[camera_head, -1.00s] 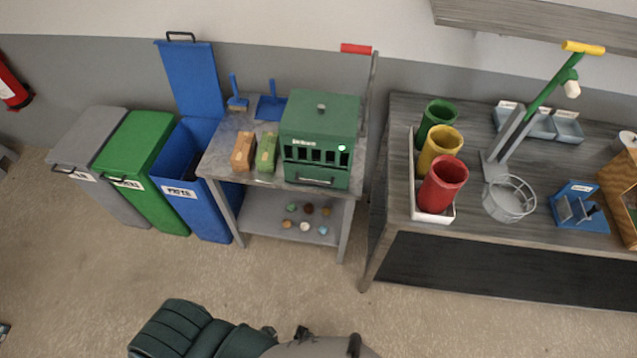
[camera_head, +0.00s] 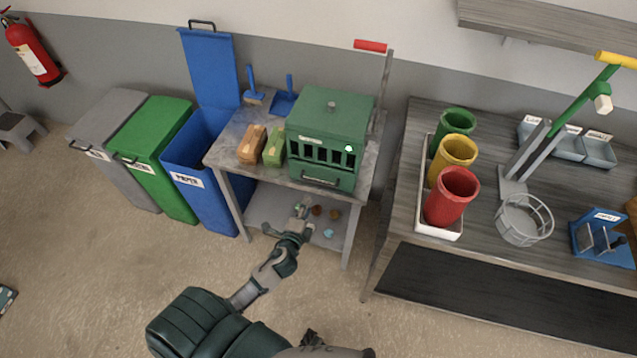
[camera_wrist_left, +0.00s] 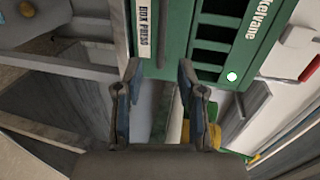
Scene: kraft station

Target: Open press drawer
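In the left wrist view the press front (camera_wrist_left: 215,75) appears turned sideways, with a white label and dark slots. My left gripper (camera_head: 301,207) is below and in front of the drawer, near the lower shelf. Its fingers (camera_wrist_left: 159,80) are apart with nothing held between them; contact with the handle cannot be seen. My right gripper is not in view.
Orange-brown (camera_head: 251,145) and green (camera_head: 273,150) blocks sit left of the press. The lower shelf (camera_head: 262,208) holds several small pieces. Blue (camera_head: 197,165), green and grey bins stand left. A workbench (camera_head: 480,255) with coloured cups stands right. Open floor lies in front.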

